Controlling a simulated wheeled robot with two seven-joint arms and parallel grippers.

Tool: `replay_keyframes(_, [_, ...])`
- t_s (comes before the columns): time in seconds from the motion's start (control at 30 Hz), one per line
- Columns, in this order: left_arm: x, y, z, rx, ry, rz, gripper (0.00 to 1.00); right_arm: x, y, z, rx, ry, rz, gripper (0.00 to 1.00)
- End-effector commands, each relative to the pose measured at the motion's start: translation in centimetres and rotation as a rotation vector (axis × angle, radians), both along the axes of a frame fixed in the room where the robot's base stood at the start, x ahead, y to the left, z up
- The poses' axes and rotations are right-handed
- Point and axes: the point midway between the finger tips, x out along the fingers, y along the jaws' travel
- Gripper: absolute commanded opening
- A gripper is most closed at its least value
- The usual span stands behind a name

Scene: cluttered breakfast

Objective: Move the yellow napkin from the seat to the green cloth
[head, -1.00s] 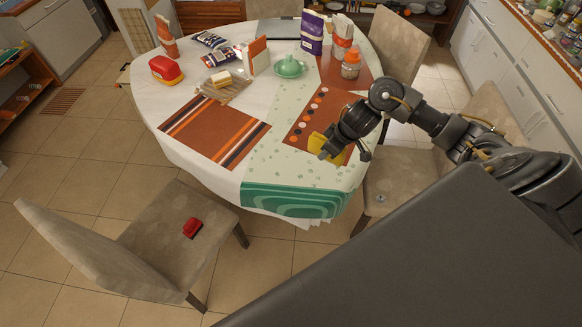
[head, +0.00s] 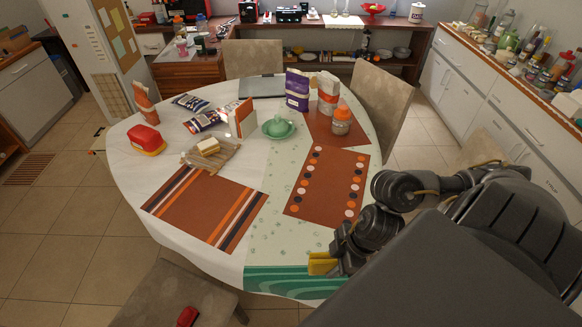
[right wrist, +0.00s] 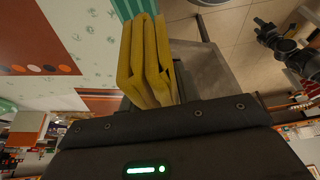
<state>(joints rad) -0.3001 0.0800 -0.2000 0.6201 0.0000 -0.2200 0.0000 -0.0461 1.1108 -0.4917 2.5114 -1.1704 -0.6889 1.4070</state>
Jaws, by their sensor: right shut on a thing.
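The folded yellow napkin (head: 321,264) is held in my right gripper (head: 336,260), near the front right edge of the table. In the right wrist view the napkin (right wrist: 143,62) stands folded in layers, pinched at its lower end; the fingertips are mostly hidden. The green cloth (head: 280,240) is a pale spotted runner with a dark green banded front end, lying down the middle of the table. In the head view the napkin overlaps the cloth's front right part. I cannot tell its exact height, but it looks raised. My left gripper is not in view.
An orange dotted placemat (head: 313,205) lies across the cloth, and a striped one (head: 190,208) lies to its left. The cloth's front part is clear. A chair (head: 165,297) stands front left.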

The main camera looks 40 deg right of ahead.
Motion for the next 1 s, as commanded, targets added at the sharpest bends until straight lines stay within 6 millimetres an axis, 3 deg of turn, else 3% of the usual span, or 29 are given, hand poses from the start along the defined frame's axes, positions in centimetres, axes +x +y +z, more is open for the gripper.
replay_keyframes(0.13, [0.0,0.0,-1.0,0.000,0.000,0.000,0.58,0.8,0.0,-0.6,0.001,-0.005,0.000,0.10])
replay_keyframes(0.27, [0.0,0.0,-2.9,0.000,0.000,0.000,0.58,3.0,0.0,-1.8,0.001,-0.010,-0.001,0.10])
replay_keyframes(0.3, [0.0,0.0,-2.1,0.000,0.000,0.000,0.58,4.0,-0.1,-1.7,0.003,-0.003,-0.008,0.10])
replay_keyframes(0.5, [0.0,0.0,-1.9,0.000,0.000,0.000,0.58,9.3,-0.3,-4.0,0.004,0.000,-0.008,0.10])
replay_keyframes(0.63, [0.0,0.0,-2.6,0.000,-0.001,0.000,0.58,11.3,-0.3,-6.9,0.004,0.003,-0.007,0.10])
replay_keyframes(0.8, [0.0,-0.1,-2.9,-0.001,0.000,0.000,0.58,13.1,-0.5,-8.9,0.002,0.001,-0.004,0.10])
replay_keyframes(1.0, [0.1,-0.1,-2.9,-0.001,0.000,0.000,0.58,13.6,-0.5,-9.4,0.000,0.000,-0.001,0.10])
